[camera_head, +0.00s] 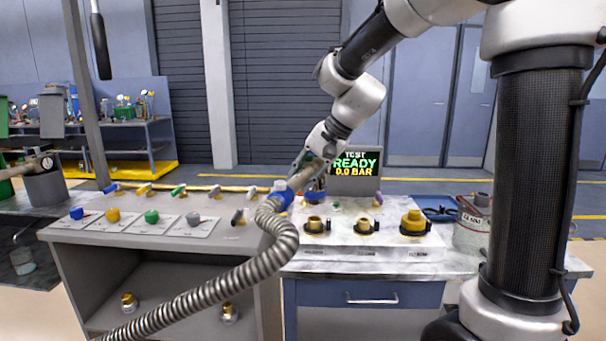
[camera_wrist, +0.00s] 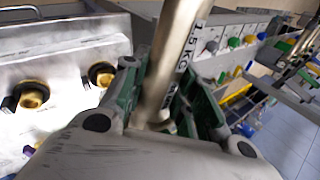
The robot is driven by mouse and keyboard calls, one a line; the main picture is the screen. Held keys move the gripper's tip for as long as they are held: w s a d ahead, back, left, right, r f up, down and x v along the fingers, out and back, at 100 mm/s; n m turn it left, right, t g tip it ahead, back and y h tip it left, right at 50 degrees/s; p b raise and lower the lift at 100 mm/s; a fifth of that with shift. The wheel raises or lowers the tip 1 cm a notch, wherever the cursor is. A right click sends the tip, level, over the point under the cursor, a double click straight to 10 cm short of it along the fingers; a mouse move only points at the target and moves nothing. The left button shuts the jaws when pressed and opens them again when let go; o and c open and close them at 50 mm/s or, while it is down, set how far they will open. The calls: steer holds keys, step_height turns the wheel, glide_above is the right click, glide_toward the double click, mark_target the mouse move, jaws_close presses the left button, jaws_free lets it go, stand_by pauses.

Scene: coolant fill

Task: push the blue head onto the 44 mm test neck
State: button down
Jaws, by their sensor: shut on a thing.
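My gripper (camera_head: 308,163) is shut on a metal tube (camera_wrist: 172,70) with a printed label. The green fingers stand on both sides of the tube in the wrist view. In the head view a blue piece (camera_head: 285,197) sits at the tube's lower end, where a ribbed metal hose (camera_head: 255,259) begins. Three brass-coloured necks stand in a row on the white block: left (camera_head: 315,224), middle (camera_head: 365,226) and right (camera_head: 414,221). The held tube is above and left of them, apart from them. Their size labels are too small to read. A separate blue piece (camera_head: 77,213) lies on a card on the left bench.
Yellow (camera_head: 112,214), green (camera_head: 152,216) and grey (camera_head: 193,218) pieces lie on cards there. A display (camera_head: 356,165) reading READY 0.0 BAR stands behind the necks. A grey canister (camera_head: 472,232) stands right of the block. The hose hangs across the front of the bench.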

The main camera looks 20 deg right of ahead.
steer(key=shift+f, duration=4.25)
steer(key=c, duration=1)
jaws_free()
steer(key=shift+c, duration=0.2)
steer(key=shift+s+f, duration=0.1)
steer(key=v, duration=1.2)
steer(key=s+d+n+h, duration=0.3)
steer(key=s+d, duration=0.3)
steer(key=s, duration=0.5)
steer(key=s+d+f+n+h, duration=0.1)
steer(key=s+d, duration=0.5)
steer(key=s, duration=0.6)
steer(key=n+h, duration=0.1)
steer(key=n, duration=0.1)
steer(key=shift+f+n+t+h, duration=0.3)
steer(key=shift+h, duration=0.1)
